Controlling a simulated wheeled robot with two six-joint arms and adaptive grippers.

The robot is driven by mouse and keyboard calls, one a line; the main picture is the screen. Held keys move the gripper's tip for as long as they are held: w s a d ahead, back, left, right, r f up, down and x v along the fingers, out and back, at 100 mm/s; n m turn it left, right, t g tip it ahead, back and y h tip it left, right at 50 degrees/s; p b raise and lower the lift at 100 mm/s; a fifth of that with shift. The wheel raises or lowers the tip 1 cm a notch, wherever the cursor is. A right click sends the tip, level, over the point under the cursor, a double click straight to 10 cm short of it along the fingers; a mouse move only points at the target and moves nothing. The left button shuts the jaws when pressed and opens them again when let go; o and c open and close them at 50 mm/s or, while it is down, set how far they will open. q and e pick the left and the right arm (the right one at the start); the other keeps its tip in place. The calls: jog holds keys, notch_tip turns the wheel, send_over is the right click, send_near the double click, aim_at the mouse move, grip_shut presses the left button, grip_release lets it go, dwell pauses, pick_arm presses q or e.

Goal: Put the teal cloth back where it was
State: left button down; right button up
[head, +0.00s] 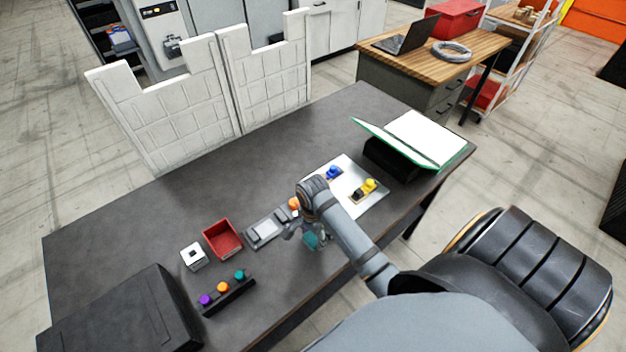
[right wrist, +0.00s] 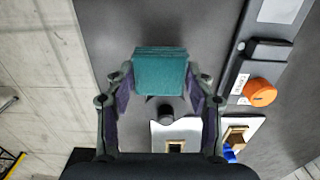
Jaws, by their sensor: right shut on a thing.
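The teal cloth is a small folded block, seen in the right wrist view (right wrist: 160,75) between the two fingers. My right gripper (right wrist: 160,82) is shut on it. In the head view the right gripper (head: 306,236) is near the front edge of the dark table (head: 150,215), and only part of the cloth (head: 311,241) shows below it. I cannot tell whether the cloth touches the table. The left gripper is not in view.
A rack with coloured knobs (head: 228,296) stands in front. A pale plate (head: 355,200) bears blue and yellow parts. An open green binder (head: 425,140) lies beyond.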

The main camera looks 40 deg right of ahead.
aim_at(313, 237)
notch_tip(313, 237, down, 2)
jog(key=shift+w+f+p, duration=0.15)
jog(key=shift+f+p, duration=0.05)
jog(key=shift+p, duration=0.5)
jog(key=shift+f, duration=0.45)
jog(key=o, duration=1.1)
jog(key=shift+f, duration=0.1)
